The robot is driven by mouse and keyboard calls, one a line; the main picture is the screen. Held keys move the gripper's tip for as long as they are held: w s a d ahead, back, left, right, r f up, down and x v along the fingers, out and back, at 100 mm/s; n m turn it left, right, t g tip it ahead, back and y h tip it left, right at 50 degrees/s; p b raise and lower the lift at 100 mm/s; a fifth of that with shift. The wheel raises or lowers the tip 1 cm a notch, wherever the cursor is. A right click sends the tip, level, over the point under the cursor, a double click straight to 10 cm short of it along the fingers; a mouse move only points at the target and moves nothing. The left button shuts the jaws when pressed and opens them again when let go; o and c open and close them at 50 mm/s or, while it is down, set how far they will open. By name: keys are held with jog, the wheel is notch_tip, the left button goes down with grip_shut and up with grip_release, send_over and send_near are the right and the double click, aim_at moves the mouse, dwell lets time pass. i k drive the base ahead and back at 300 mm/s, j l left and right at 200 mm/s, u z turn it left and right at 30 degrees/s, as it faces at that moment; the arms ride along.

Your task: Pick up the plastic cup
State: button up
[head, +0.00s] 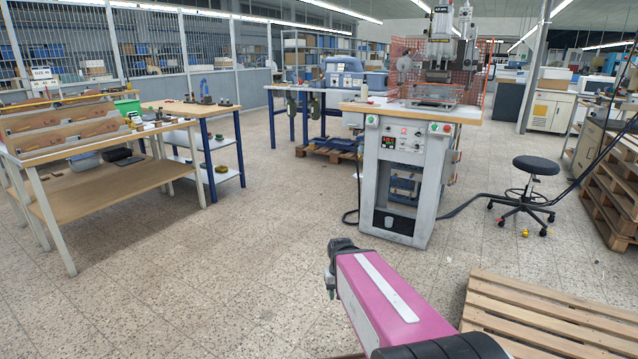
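I cannot make out a plastic cup for certain in the head view. Small items stand on the left workbench (60,139) around a green bin (127,107), too small to identify. My arm reaches in from the bottom right with a magenta link. Its dark end with my gripper (331,284) hangs over the open floor, away from every table. The fingers are mostly hidden behind the link and too small to read, and nothing held can be seen.
A stamping machine (400,180) stands ahead, with a black stool (536,166) to its right. A wooden pallet (550,312) lies at the lower right, and stacked pallets (608,190) stand at the right edge. A second bench (190,107) is behind the left one.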

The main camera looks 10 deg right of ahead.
aim_at(389, 222)
jog(key=i+l+z, duration=0.15)
jog(key=i+z, duration=0.25)
jog(key=i, duration=0.3)
jog(key=i+j+z, duration=0.1)
jog(key=i+z, duration=0.3)
jog(key=i, duration=0.25)
jog(key=i+j+z, duration=0.25)
jog(key=i+j, duration=0.2)
jog(key=j, duration=0.2)
jog(key=i+j+z, duration=0.15)
jog(key=j, duration=0.2)
jog(key=i+j+z, duration=0.3)
jog(key=j, duration=0.45)
jog(key=i+j+z, duration=0.1)
jog(key=i+j, duration=0.15)
jog(key=j, duration=0.2)
jog(key=i+j+z, duration=0.15)
jog(key=j, duration=0.25)
jog(key=i+j+z, duration=0.15)
jog(key=j, duration=0.3)
jog(key=k, duration=0.05)
